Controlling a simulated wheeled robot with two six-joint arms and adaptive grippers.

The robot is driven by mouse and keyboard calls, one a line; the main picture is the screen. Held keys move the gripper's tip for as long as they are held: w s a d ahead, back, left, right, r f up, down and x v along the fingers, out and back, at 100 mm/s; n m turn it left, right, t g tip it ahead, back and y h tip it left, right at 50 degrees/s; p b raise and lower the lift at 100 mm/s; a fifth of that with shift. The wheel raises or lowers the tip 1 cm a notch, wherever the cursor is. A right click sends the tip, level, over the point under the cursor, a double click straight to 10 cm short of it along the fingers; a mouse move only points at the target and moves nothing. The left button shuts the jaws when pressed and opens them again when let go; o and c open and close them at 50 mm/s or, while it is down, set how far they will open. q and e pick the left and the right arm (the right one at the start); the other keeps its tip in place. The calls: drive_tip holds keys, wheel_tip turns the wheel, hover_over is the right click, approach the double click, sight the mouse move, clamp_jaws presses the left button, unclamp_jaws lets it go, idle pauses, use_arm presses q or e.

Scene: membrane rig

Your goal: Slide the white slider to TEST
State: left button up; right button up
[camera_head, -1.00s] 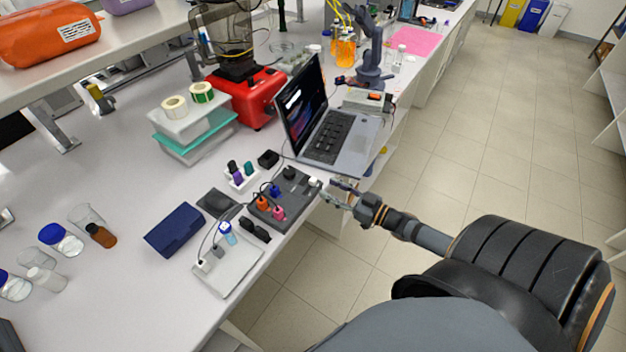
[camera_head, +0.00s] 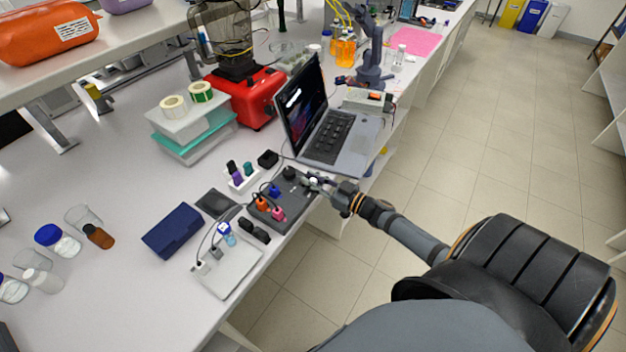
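A dark grey rig box (camera_head: 296,203) sits near the front edge of the bench, with orange, pink and blue plugs in it and a black knob (camera_head: 289,173) at its far end. The white slider (camera_head: 314,181) shows as a small white piece at the box's far right end. My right gripper (camera_head: 318,183) is at that end, with its fingers at the slider. The fingers partly hide the slider, and I cannot tell whether they grip it. The TEST marking is too small to read. My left gripper is not in view.
An open laptop (camera_head: 345,140) stands just behind the box. A white tray with wires (camera_head: 228,268), a dark blue case (camera_head: 173,231) and a white holder with coloured vials (camera_head: 242,180) lie nearby.

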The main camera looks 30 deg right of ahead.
sight(306, 193)
drive_tip(key=shift+a, duration=0.1)
clamp_jaws()
drive_tip(key=a, duration=0.1)
drive_tip(key=s+a+p, duration=0.1)
drive_tip(key=a, duration=0.1)
drive_tip(key=shift+s+a+r, duration=0.1)
drive_tip(key=shift+s, duration=0.1)
drive_tip(key=shift+s+a, duration=0.1)
drive_tip(key=shift+a, duration=0.05)
drive_tip(key=shift+f, duration=0.2)
drive_tip(key=shift+o, duration=2.3)
unclamp_jaws()
drive_tip(key=o, duration=0.4)
drive_tip(key=shift+a+r, duration=0.1)
drive_tip(key=shift+r, duration=0.05)
